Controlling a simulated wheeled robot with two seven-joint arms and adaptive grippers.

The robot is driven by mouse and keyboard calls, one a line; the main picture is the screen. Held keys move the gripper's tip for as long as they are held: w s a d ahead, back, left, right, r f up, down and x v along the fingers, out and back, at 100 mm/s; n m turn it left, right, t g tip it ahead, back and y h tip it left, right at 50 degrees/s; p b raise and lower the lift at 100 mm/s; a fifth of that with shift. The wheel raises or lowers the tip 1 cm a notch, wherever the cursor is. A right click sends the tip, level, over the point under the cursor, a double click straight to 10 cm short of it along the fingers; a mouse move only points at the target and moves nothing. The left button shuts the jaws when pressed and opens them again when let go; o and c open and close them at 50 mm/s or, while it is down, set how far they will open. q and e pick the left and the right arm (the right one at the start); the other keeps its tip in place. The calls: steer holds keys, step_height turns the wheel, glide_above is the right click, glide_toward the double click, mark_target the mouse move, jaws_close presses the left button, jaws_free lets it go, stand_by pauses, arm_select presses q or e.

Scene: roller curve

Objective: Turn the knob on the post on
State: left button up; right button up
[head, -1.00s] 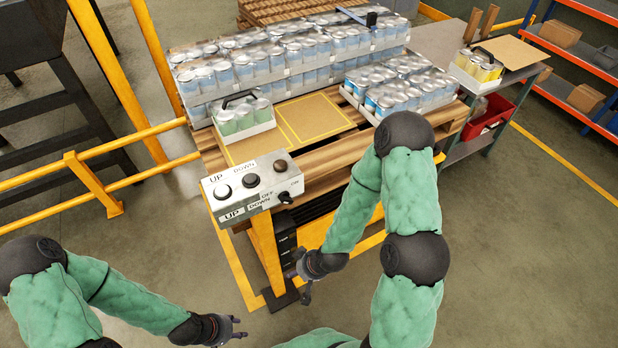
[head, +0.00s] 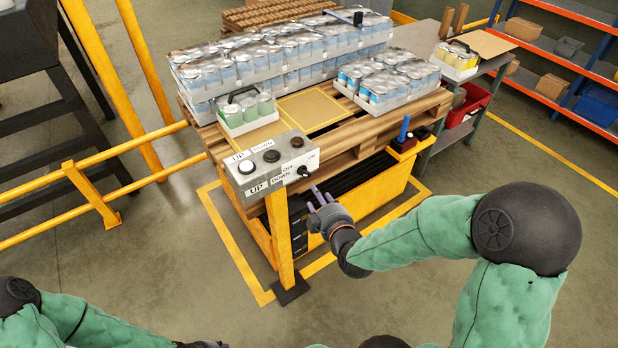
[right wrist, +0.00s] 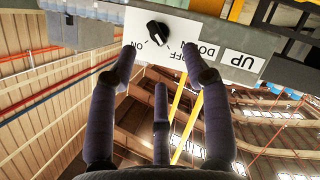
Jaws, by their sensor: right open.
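A grey control box (head: 240,180) sits on top of a yellow post (head: 281,235). Its sloped face carries a small black knob (head: 303,171) near the right end, by the ON and OFF labels. The right wrist view shows the knob (right wrist: 157,32) just beyond the fingertips, between ON and OFF; I cannot tell surely which its pointer faces. My right gripper (head: 318,194) is open and empty, just below and to the right of the knob, apart from it. Its fingers (right wrist: 158,58) are spread in the right wrist view. My left gripper (head: 205,344) barely shows at the bottom edge.
The box also has push buttons (head: 272,156) marked UP and DOWN. Behind it, a pallet table (head: 345,150) holds trays of cans (head: 285,55). Yellow rails (head: 100,160) stand at left. Open floor (head: 150,260) lies in front at left.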

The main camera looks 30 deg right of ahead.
mark_target(308, 174)
steer(key=x, duration=0.3)
steer(key=r+b+x, duration=0.1)
steer(key=x, duration=0.3)
steer(key=b+x, duration=0.1)
steer(key=x, duration=0.2)
steer(key=shift+w+d, duration=0.35)
steer(key=shift+d, duration=0.1)
steer(key=shift+c, duration=0.3)
steer(key=shift+s, duration=0.1)
jaws_close()
